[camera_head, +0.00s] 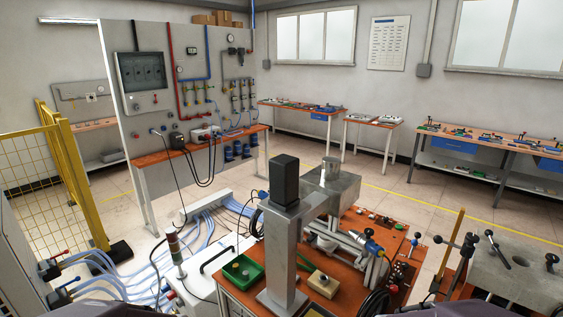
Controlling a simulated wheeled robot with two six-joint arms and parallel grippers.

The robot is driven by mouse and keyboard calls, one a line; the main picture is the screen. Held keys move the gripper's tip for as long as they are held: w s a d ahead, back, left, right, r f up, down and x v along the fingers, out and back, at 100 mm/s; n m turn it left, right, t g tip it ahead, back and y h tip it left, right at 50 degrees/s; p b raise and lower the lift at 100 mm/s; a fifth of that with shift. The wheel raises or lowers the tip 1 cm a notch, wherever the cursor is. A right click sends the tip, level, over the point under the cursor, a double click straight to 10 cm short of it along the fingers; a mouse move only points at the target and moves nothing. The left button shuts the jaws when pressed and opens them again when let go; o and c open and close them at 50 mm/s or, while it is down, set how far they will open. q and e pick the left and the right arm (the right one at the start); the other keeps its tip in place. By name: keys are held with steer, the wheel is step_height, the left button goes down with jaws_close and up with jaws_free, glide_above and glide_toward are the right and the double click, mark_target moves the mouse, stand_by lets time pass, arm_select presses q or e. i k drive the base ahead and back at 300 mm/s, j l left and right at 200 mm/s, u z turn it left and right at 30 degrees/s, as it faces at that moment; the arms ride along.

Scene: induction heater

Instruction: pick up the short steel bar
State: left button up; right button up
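I cannot make out a short steel bar for certain in the head view. The orange-topped workbench (232,298) in front holds a grey upright machine (283,250) with a dark block on top, which hides part of the bench. A green tray (241,272) with small parts in it sits left of the machine's column. A pale block (322,284) with a dark round part on it sits to the right of the column. Neither of my grippers shows; only dark rounded shapes, perhaps parts of my arms, cut in at the bottom edge.
A white box with a dark handle (216,258) and a signal light (174,246) stand left of the bench, among pale blue hoses (205,222). A yellow fence (62,170) is at left. A grey vise table (515,270) is at right. Open floor (400,195) lies behind.

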mark_target(245, 276)
steer(key=i+j+z, duration=0.1)
steer(key=j, duration=0.2)
steer(key=i+j+z, duration=0.15)
steer(key=j, duration=0.2)
steer(key=i+j+z, duration=0.1)
steer(key=j, duration=0.25)
steer(key=i+j+z, duration=0.25)
steer(key=j, duration=0.45)
steer(key=i+j, duration=0.1)
steer(key=j, duration=0.15)
steer(key=l, duration=0.1)
steer(key=i+l+z, duration=0.15)
steer(key=i+j, duration=0.05)
steer(key=i, duration=0.05)
